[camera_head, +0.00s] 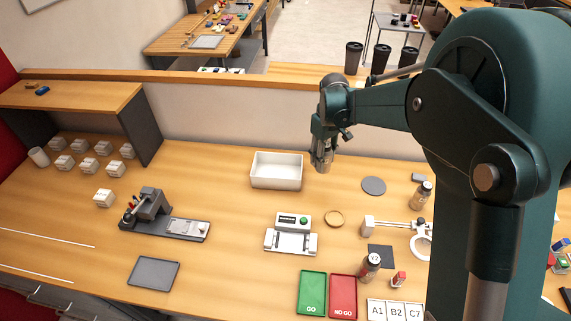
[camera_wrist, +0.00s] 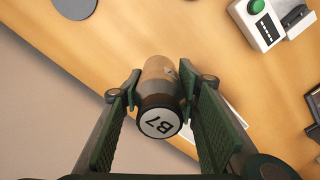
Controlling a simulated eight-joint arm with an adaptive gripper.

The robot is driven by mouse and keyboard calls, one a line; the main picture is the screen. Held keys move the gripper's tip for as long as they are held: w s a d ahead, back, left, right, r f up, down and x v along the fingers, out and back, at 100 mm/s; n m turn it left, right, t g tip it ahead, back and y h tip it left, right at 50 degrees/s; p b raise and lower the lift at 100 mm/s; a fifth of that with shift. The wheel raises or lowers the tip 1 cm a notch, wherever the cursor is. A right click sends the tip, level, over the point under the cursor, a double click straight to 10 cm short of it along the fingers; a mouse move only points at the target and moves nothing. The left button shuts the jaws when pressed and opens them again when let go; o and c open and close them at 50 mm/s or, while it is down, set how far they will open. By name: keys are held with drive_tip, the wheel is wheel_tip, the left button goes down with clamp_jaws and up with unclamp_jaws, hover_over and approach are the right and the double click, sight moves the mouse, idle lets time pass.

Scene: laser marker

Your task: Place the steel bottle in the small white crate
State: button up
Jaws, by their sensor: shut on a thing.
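My gripper (camera_head: 322,150) is shut on the steel bottle (camera_head: 322,166), which hangs below it in the head view, just right of the small white crate (camera_head: 277,183). In the wrist view, my gripper (camera_wrist: 162,92) has its two green fingers on either side of the bottle (camera_wrist: 160,112). Its round end reads "B7" and has a dark band. The crate is an open white box on the table, and it looks empty. In the wrist view a white edge shows behind the right finger; I cannot tell for sure that it is the crate.
Two other bottles stand at the right, one (camera_head: 421,195) further back and one (camera_head: 370,266) nearer. A grey disc (camera_head: 374,186) lies right of the crate. A white device with a green button (camera_head: 293,221) stands in front of it.

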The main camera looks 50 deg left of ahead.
drive_tip(key=p, duration=0.1)
hover_over(278, 176)
drive_tip(key=shift+s+r+m, duration=0.1)
drive_tip(key=shift+r+m, duration=0.25)
drive_tip(key=shift+m, duration=0.05)
drive_tip(key=shift+f, duration=0.1)
drive_tip(key=shift+f, duration=3.05)
drive_tip(key=shift+f+p, duration=0.35)
drive_tip(key=shift+f, duration=1.5)
drive_tip(key=shift+f, duration=0.2)
drive_tip(key=o, duration=0.7)
drive_tip(key=shift+o, duration=1.1)
